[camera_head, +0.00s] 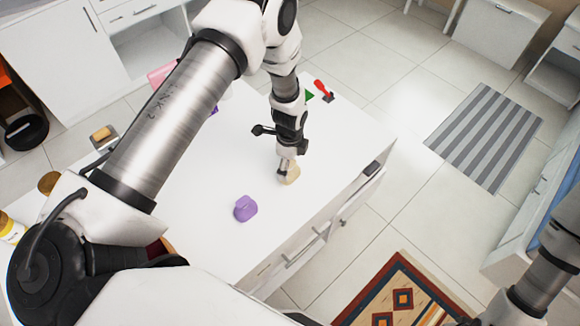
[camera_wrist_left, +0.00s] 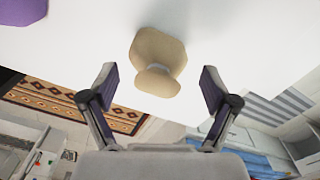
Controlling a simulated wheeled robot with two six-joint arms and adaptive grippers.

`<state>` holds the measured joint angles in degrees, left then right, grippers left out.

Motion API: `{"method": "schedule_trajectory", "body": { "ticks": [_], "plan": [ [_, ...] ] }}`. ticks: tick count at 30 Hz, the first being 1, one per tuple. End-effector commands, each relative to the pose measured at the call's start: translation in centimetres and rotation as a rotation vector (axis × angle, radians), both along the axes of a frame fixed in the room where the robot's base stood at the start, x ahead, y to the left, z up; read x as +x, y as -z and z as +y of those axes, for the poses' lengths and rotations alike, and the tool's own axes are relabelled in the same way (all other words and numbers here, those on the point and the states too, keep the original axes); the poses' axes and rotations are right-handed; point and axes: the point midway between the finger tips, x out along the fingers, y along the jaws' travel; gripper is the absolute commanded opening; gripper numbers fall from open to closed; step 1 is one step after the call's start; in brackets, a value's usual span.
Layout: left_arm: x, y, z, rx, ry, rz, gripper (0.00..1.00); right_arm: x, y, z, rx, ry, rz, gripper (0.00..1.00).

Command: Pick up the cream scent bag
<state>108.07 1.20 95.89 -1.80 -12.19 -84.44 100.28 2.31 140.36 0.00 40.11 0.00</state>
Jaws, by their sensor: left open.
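The cream scent bag (camera_head: 292,174) stands on the white table top, partly hidden behind my left gripper (camera_head: 286,170) in the head view. In the left wrist view the cream scent bag (camera_wrist_left: 158,58) is at top centre, with a rounded body and a smaller knob-like end toward me. My left gripper (camera_wrist_left: 158,88) is open, its two dark-padded fingers on either side of the bag's near end, with gaps on both sides. Nothing is between the pads in a grip. My right gripper is not in view; part of my right arm shows at the lower right of the head view.
A purple bag (camera_head: 245,208) stands left of and nearer than the cream one; it also shows in the wrist view (camera_wrist_left: 22,10). A red-handled item (camera_head: 323,90) and a green piece (camera_head: 309,96) lie at the table's far end. The table's right edge (camera_head: 345,195) is close.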

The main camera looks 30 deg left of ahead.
Motion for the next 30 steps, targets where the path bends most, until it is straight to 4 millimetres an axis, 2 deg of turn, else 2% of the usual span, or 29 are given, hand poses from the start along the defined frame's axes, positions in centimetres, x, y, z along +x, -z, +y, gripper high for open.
{"method": "schedule_trajectory", "body": {
  "ticks": [5, 8, 10, 11, 23, 26, 30],
  "plan": [
    [0.0, 0.1, 0.0, 0.0, 0.0, -0.001, 0.87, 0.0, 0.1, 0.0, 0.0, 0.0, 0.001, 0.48],
    [0.0, 0.1, 0.0, 0.0, 0.0, -0.001, 0.55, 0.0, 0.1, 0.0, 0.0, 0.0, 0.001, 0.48],
    [0.0, 0.1, 0.0, 0.0, 0.0, 0.0, 0.3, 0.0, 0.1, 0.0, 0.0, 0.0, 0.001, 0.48],
    [0.0, 0.1, 0.0, 0.0, 0.0, 0.0, 0.25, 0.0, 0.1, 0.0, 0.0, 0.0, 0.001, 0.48],
    [0.0, -0.1, 0.0, 0.0, 0.0, 0.001, 0.25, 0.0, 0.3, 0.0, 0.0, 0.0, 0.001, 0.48],
    [0.0, -1.0, 0.0, 0.0, -0.001, 0.0, 0.25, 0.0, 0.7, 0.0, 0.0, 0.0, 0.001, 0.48],
    [0.1, -3.8, 0.0, -0.001, -0.001, -0.003, 0.25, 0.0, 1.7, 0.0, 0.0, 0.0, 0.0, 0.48]
  ]
}}
